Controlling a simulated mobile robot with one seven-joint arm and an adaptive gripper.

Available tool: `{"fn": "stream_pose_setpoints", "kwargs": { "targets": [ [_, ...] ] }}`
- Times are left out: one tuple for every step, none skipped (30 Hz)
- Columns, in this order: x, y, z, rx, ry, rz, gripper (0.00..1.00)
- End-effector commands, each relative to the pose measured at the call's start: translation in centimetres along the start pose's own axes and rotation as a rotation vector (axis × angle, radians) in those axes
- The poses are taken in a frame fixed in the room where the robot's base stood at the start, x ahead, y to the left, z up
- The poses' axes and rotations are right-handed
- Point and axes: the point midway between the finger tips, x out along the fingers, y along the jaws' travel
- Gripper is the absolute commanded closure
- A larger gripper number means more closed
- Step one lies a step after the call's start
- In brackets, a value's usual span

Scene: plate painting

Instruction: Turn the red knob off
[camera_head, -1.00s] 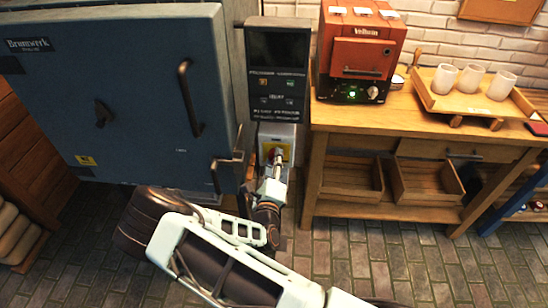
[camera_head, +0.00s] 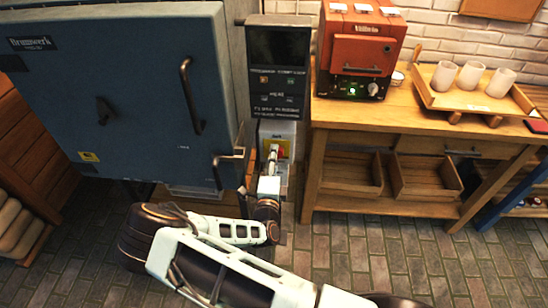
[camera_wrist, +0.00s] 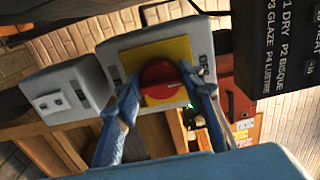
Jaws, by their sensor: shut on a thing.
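The red knob (camera_wrist: 160,80) sits on a yellow square plate on a grey switch box (camera_wrist: 125,55), close in front of me in the wrist view. My gripper (camera_wrist: 160,90) has one blue-looking finger on each side of the knob and is shut on it. In the head view, the red knob (camera_head: 281,152) shows only partly behind my gripper (camera_head: 273,153). The box is below the dark control panel, to the right of the blue kiln. The knob's exact turn angle is hard to read.
The blue kiln (camera_head: 110,100) with its handles stands left of my gripper. The control panel (camera_head: 279,75) is above it. A wooden workbench (camera_head: 420,115) with a red oven (camera_head: 358,50) stands to the right. A grey outlet box (camera_wrist: 55,95) is beside the switch box.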

Motion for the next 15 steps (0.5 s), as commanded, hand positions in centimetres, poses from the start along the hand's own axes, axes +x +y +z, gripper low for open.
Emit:
{"fn": "stream_pose_setpoints", "kwargs": {
  "targets": [
    [0.00,-0.01,0.00,-0.004,-0.001,0.000,0.88],
    [0.00,0.00,0.00,-0.004,-0.001,0.000,0.88],
    [0.00,0.00,0.00,-0.004,-0.001,0.000,0.88],
    [0.00,0.00,0.00,-0.004,-0.001,0.000,0.88],
    [0.00,0.00,0.00,-0.004,-0.001,0.000,0.88],
    [0.00,0.00,0.00,-0.004,-0.001,0.000,0.88],
    [0.00,0.00,0.00,-0.004,-0.001,0.000,0.88],
    [0.00,0.00,0.00,-0.004,-0.001,0.000,0.88],
    [0.00,0.00,0.00,-0.004,-0.001,0.000,0.88],
    [0.00,0.00,0.00,-0.004,-0.001,0.000,0.62],
    [0.00,0.00,0.00,-0.004,-0.001,0.000,0.58],
    [0.00,0.00,0.00,-0.003,-0.001,0.000,0.54],
    [0.00,0.00,-0.01,-0.003,-0.001,0.000,0.51],
    [0.00,0.00,-0.01,-0.003,-0.001,0.000,0.47],
    [0.00,0.00,-0.01,-0.003,-0.001,0.000,0.47]
  ]
}}
